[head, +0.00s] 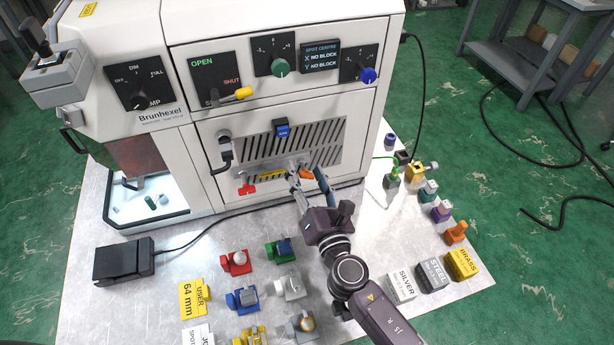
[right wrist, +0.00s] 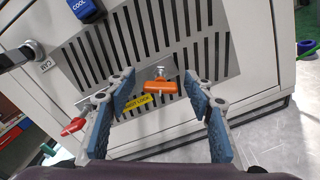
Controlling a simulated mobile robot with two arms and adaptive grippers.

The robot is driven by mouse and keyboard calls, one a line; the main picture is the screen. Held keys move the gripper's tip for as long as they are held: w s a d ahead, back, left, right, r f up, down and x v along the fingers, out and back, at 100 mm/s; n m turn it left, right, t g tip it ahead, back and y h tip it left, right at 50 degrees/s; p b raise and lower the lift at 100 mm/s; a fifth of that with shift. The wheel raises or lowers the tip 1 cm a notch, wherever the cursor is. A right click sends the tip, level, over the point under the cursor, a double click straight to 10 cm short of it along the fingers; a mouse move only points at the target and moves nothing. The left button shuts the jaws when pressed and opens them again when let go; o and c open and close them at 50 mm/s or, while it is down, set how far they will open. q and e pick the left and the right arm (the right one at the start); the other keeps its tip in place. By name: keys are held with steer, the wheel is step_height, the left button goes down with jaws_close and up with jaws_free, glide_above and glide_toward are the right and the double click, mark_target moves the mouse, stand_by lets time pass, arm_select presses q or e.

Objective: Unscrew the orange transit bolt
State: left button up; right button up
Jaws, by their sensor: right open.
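The orange transit bolt (right wrist: 165,87) sticks out of the lower slotted panel of the white machine, on a small metal plate. It has a flat orange T-shaped handle and a metal shank. In the head view the orange handle (head: 307,174) shows beside the fingers. My right gripper (right wrist: 158,92) is open, with its blue-padded fingers spread to either side of the bolt in the wrist view. No contact with the bolt is visible. A yellow label (right wrist: 137,102) sits left of the bolt. My left gripper is not in view.
A red handle (head: 247,189) is on the panel left of the bolt, and a blue COOL switch (head: 282,129) is above. Coloured blocks and fittings stand on the light table (head: 200,265) in front. A black box (head: 123,260) with a cable lies left.

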steer(key=shift+s, duration=0.1)
steer(key=shift+v, duration=1.95)
